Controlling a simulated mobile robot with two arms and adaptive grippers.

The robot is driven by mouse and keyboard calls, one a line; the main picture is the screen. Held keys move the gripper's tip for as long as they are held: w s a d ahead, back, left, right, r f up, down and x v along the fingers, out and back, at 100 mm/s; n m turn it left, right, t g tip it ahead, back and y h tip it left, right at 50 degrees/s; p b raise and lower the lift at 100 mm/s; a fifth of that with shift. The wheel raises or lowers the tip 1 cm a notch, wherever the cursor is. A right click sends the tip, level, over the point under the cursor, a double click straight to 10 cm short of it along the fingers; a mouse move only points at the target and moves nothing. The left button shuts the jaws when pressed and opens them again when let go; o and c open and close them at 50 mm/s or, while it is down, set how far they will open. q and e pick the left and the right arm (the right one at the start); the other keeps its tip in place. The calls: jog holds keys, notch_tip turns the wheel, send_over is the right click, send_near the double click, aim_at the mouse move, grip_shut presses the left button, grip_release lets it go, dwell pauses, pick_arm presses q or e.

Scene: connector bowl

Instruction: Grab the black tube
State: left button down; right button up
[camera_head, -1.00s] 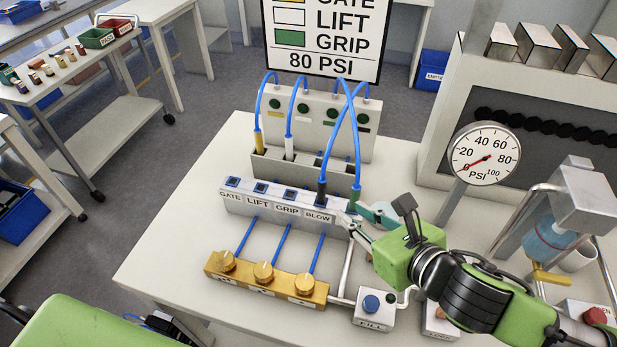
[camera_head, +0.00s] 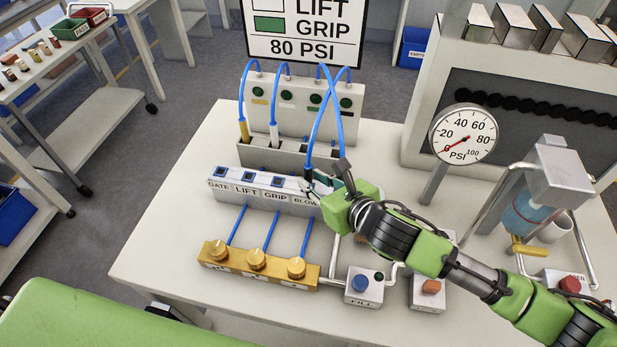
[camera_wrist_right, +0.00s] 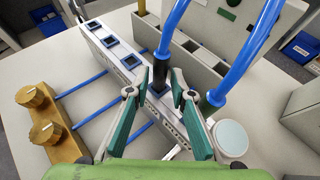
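The black tube (camera_head: 308,174) is a black connector on a blue hose, standing upright at the BLOW end of the labelled grey block (camera_head: 262,202). My right gripper (camera_head: 322,184) is beside it at the block's right end. In the right wrist view, the black tube (camera_wrist_right: 177,78) stands just beyond the spread fingertips of my right gripper (camera_wrist_right: 160,92). The gripper is open. My left gripper is not in view.
A green-ended tube (camera_wrist_right: 211,103) stands close to the right finger. Yellow (camera_head: 244,131) and white (camera_head: 274,135) tubes stand in the rear rack (camera_head: 292,154). Brass knobs (camera_head: 257,258) are in front. The pressure gauge (camera_head: 464,135) stands to the right.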

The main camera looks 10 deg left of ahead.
aim_at(310, 180)
jog(key=shift+x, duration=1.5)
jog(key=shift+s, duration=0.1)
grip_shut()
jog(key=shift+r, duration=0.1)
